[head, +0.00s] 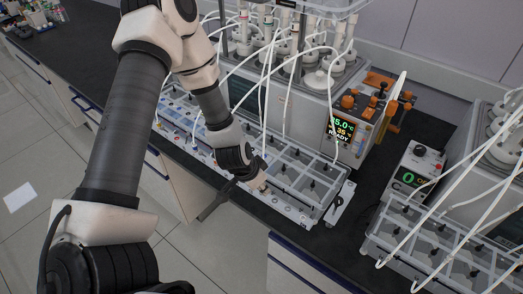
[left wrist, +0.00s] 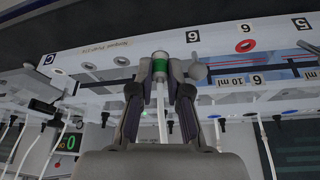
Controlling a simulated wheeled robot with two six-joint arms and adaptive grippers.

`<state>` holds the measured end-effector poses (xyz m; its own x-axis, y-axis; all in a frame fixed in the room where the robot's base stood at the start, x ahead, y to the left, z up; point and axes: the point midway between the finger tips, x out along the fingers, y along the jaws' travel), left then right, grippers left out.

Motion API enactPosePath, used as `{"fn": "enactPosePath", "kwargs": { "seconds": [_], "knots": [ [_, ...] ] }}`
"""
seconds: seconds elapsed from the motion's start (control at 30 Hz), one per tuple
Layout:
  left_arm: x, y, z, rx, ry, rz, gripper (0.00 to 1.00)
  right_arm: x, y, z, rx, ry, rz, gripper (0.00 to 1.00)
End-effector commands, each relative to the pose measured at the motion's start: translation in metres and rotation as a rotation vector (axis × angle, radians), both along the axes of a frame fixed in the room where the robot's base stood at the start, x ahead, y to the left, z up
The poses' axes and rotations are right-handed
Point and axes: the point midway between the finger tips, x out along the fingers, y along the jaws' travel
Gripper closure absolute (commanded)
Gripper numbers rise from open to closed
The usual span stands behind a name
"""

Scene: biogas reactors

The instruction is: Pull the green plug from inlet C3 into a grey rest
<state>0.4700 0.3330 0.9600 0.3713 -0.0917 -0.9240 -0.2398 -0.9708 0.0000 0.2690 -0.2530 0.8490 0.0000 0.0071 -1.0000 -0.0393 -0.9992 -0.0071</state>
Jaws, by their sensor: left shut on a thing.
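My left gripper (left wrist: 161,82) is shut on the green plug (left wrist: 162,65), with one finger on each side of it. The plug has a pale end toward the white front panel (left wrist: 105,60), and a white tube trails from its other end between my fingers. I cannot tell whether its tip is in an inlet. Ringed inlets (left wrist: 88,67) line the panel near a "C" label. A grey rounded piece (left wrist: 198,71) is just right of the plug; I cannot tell if it is a rest. In the head view my left gripper (head: 262,186) is at the front edge of the bottle tray, hiding the plug.
The clear-lidded tray (head: 300,178) stands before the reactor unit with its lit display (head: 343,130). White tubes (head: 285,95) loop over it. A second unit (head: 425,240) stands at the right. Bare black bench (head: 345,235) lies between them.

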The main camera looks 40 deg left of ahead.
Motion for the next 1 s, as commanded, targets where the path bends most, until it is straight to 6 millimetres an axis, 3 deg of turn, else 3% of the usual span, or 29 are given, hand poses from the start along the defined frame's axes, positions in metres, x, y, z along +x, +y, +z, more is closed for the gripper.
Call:
{"fn": "enactPosePath", "kwargs": {
  "seconds": [0.03,0.07,0.1,0.13,0.53,1.0],
  "knots": [
    [0.0,0.0,0.0,0.0,0.0,0.0,0.99,0.0,0.0,0.0,0.0,0.0,0.0,0.59],
    [0.0,0.0,0.0,0.0,0.0,0.0,0.73,0.0,0.0,0.0,0.0,0.0,0.0,0.59],
    [0.0,0.0,0.0,0.0,0.0,0.0,0.59,0.0,0.0,0.0,0.0,0.0,0.0,0.59],
    [0.0,0.0,0.0,0.0,0.0,0.0,0.55,0.0,0.0,0.0,0.0,0.0,0.0,0.59],
    [-0.002,0.001,0.008,0.0,-0.003,0.004,0.55,0.0,0.0,0.0,0.0,0.0,0.0,0.59],
    [-0.034,0.008,0.09,-0.006,-0.007,0.005,0.55,0.0,0.0,0.0,0.0,0.0,0.0,0.59]
  ]
}}
